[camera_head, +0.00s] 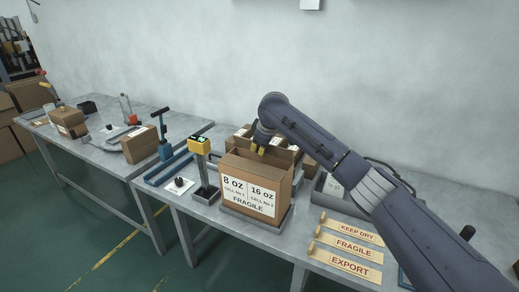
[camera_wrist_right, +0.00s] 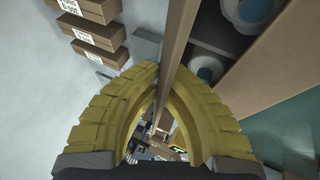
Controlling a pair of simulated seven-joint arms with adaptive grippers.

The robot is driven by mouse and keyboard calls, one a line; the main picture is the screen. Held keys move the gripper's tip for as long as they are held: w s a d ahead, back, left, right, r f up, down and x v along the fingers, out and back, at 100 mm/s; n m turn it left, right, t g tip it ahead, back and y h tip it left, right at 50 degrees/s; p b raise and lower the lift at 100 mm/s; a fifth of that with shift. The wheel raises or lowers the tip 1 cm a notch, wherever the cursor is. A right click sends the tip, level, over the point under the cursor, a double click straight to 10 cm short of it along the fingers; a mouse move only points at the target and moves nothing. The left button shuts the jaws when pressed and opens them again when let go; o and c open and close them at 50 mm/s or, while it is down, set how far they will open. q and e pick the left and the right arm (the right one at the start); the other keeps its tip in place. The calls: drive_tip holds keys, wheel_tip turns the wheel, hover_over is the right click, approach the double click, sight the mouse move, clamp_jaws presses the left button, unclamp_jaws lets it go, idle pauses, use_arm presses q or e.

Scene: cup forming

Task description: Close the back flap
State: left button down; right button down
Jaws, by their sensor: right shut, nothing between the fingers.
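The cardboard carton (camera_head: 285,196) stands on the near table with a white label reading 8 OZ, 16 OZ and FRAGILE on its front. Its top is at least partly open, and a brown panel (camera_head: 278,154), seemingly the back flap, stands up at the rear. In the right wrist view this panel shows edge-on as a narrow brown strip (camera_wrist_right: 182,30), and white-rimmed round items (camera_wrist_right: 208,68) lie in the dark interior beside it. My right gripper (camera_head: 261,149), with yellow fingers, is shut and empty at the carton's top rear, close to the panel; contact is unclear. My left gripper is out of view.
Several closed boxes (camera_wrist_right: 90,32) stand behind the carton. Wooden strips marked KEEP DRY (camera_head: 346,229), FRAGILE (camera_head: 344,246) and EXPORT (camera_head: 344,265) lie to its right. A yellow-topped device (camera_head: 200,146) stands close on its left. A grey bin (camera_head: 329,186) sits to the right.

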drive_tip(key=shift+s+a+f+n+t+h, duration=0.15)
drive_tip(key=shift+t+h, duration=0.3)
drive_tip(key=shift+t, duration=0.45)
drive_tip(key=shift+s+a+f+n+t+h, duration=0.2)
drive_tip(key=shift+t+h, duration=0.25)
drive_tip(key=shift+t, duration=0.45)
drive_tip(key=shift+d+r, duration=0.1)
drive_tip(key=shift+d, duration=0.05)
